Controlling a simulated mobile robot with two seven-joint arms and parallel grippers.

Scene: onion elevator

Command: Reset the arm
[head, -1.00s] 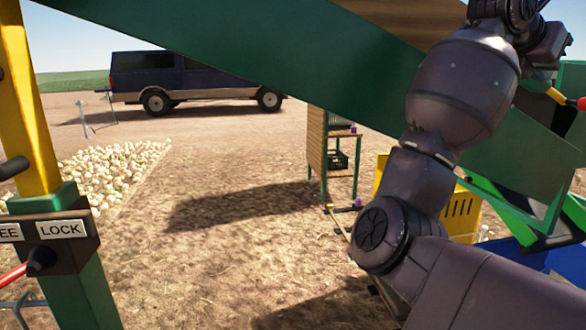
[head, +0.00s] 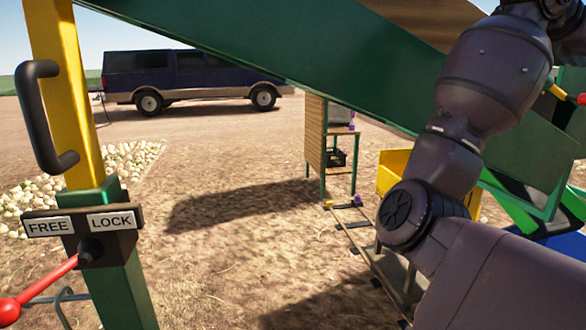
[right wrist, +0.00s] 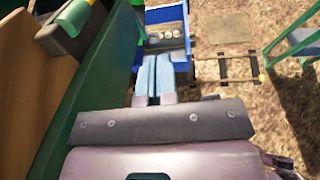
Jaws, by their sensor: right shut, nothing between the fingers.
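My right arm rises through the right side of the head view, bent at the elbow and passing out at the top right corner. Its gripper is not clear there. In the right wrist view my right gripper (right wrist: 155,58) is shut, its two bluish fingers side by side with nothing between them. It points toward a blue bin (right wrist: 168,22) that holds a few pale round things. My left arm and gripper are not in view.
A green sloped beam (head: 300,62) crosses above, close to my right arm. At left stands a yellow and green post with a black handle (head: 42,118), a FREE/LOCK plate (head: 48,226) and a red-knobbed lever (head: 10,310). A yellow crate (head: 394,168) and wooden shelf (head: 316,140) stand beyond.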

